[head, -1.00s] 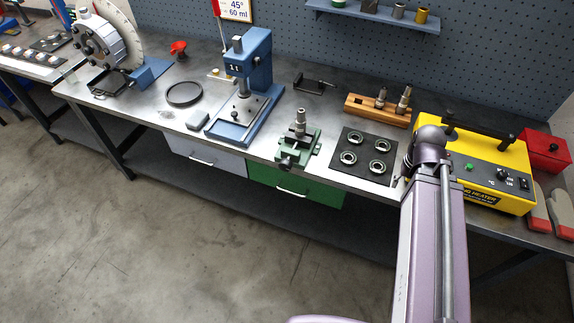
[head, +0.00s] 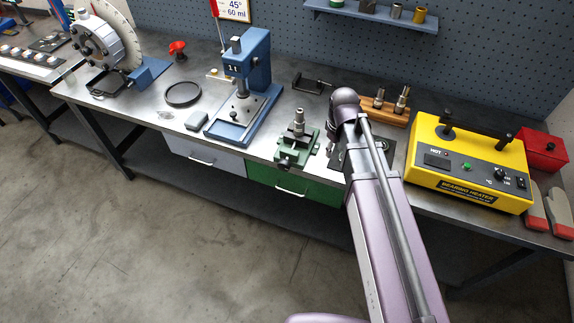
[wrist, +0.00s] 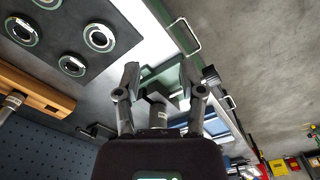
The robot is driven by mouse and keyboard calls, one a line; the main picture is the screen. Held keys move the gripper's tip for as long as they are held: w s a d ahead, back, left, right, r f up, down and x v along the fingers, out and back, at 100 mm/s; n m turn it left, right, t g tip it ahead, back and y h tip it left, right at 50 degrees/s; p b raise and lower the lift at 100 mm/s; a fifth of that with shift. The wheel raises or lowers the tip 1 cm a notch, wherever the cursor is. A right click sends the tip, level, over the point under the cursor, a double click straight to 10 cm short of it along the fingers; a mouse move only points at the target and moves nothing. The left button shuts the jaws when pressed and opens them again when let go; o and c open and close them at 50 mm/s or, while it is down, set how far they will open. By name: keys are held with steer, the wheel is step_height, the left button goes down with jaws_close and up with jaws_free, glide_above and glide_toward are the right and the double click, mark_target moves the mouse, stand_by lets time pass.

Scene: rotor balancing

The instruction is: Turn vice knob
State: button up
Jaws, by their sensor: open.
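The small green vice (head: 298,148) stands near the front edge of the bench, with a stepped metal shaft (head: 299,120) upright in it. Its dark knob (head: 284,163) faces the front in the head view. In the wrist view my gripper (wrist: 160,78) is open, with the green vice (wrist: 162,76) partly visible beyond and between its fingers. A dark round part, likely the knob (wrist: 210,74), shows just right of the right finger. No contact is visible. My gripper is hidden behind my arm in the head view.
A dark mat with bearing rings (wrist: 100,38) lies beside the vice, partly hidden by my arm in the head view. A blue press (head: 248,80) stands left of the vice. A yellow heater (head: 470,165) and a wooden rack (head: 388,112) are to the right.

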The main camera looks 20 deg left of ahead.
mark_target(284, 161)
steer(key=a+n, duration=0.7)
steer(key=a, duration=0.9)
steer(key=shift+s+r, duration=0.3)
steer(key=shift+s, duration=0.05)
steer(key=shift+f, duration=0.15)
step_height(284, 161, down, 14)
steer(key=b, duration=1.3)
steer(key=shift+r, duration=0.25)
steer(key=shift+c, duration=0.2)
jaws_close()
